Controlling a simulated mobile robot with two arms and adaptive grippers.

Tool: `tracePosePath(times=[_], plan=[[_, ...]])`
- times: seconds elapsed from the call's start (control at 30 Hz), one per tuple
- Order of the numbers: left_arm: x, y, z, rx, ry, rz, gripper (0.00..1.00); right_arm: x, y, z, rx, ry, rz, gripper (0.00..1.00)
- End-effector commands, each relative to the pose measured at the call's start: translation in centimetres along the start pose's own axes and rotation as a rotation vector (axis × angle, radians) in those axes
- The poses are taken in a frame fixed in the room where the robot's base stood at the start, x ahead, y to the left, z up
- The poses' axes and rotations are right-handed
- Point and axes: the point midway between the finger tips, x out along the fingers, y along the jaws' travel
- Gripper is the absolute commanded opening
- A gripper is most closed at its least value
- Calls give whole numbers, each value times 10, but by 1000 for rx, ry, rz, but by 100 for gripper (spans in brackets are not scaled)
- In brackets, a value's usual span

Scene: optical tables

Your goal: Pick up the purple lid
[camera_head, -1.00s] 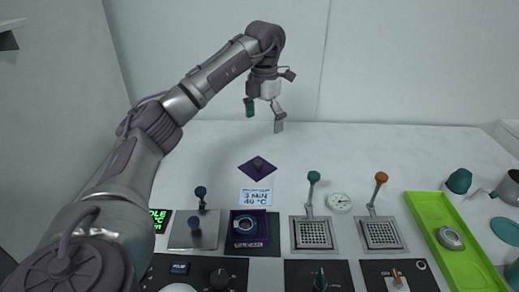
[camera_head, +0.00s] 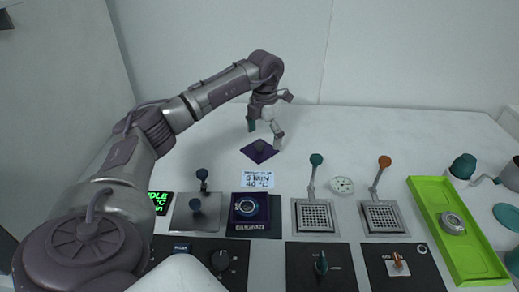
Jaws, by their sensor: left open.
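The purple lid (camera_head: 249,154) is a flat dark purple square with a dark knob in its middle. It lies on the white table top (camera_head: 360,135) behind the small "3 MIN 40 °C" sign. My left gripper (camera_head: 265,137) points down just above the lid, one fingertip green and the other grey. Its fingers are apart, and the knob shows below and between them. The gripper looks empty. My right gripper is not in view.
A purple box (camera_head: 249,209) stands in front of the sign (camera_head: 257,180). Levers with teal (camera_head: 316,159) and orange (camera_head: 385,161) knobs rise beside metal grates. A green tray (camera_head: 430,205) lies at right. The table behind the levers is clear.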

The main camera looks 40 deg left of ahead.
Motion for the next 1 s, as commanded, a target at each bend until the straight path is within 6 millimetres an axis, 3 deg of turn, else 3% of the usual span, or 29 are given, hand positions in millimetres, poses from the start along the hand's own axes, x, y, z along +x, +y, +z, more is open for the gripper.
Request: tracePosePath(times=[0.13,0.4,1.0], plan=[[16,0,0,0,1,0,100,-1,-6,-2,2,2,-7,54],[19,0,0,0,-1,0,100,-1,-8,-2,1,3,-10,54],[19,0,0,0,1,1,0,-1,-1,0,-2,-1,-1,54]])
